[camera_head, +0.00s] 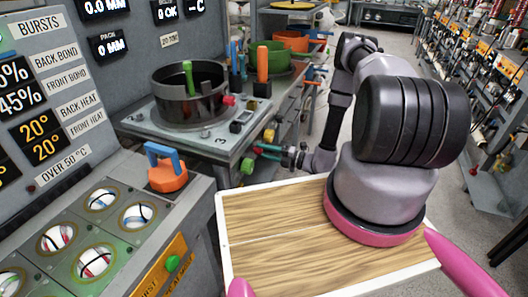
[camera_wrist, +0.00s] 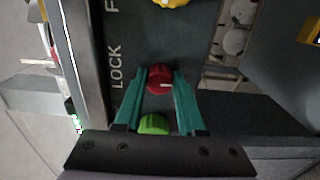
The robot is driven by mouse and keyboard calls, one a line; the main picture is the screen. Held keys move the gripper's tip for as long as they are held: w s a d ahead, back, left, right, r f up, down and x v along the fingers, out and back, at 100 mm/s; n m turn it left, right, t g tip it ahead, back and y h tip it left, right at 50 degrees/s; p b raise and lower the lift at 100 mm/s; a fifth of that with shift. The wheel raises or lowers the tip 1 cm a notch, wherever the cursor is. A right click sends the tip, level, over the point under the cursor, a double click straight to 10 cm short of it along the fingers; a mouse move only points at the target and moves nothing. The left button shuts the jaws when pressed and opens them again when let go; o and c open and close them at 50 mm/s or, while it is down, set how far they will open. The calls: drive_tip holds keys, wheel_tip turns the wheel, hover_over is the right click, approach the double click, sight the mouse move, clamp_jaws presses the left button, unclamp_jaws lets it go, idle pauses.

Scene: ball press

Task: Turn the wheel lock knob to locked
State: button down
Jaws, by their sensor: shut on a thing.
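A red knob (camera_wrist: 160,77) sits on a dark panel beside the word LOCK in the wrist view. It has a short pale mark on its face. My gripper (camera_wrist: 163,74) has its teal fingers on both sides of the red knob and is shut on it. In the head view my gripper (camera_head: 268,151) reaches the front side of the machine table, and its fingers mostly hide the red knob. The knob's exact setting cannot be read, as the label is only partly visible.
A green knob (camera_wrist: 153,124) lies close below the red one, between my fingers. A yellow knob (camera_wrist: 172,3) is above it. On the machine table (camera_head: 215,137) stand a dark round drum (camera_head: 188,97) and an orange-handled lever (camera_head: 262,66). A wood-topped tray (camera_head: 270,245) is in front.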

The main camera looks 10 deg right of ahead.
idle(0.5)
drive_tip(key=c, duration=0.5)
unclamp_jaws()
drive_tip(key=v, duration=1.1)
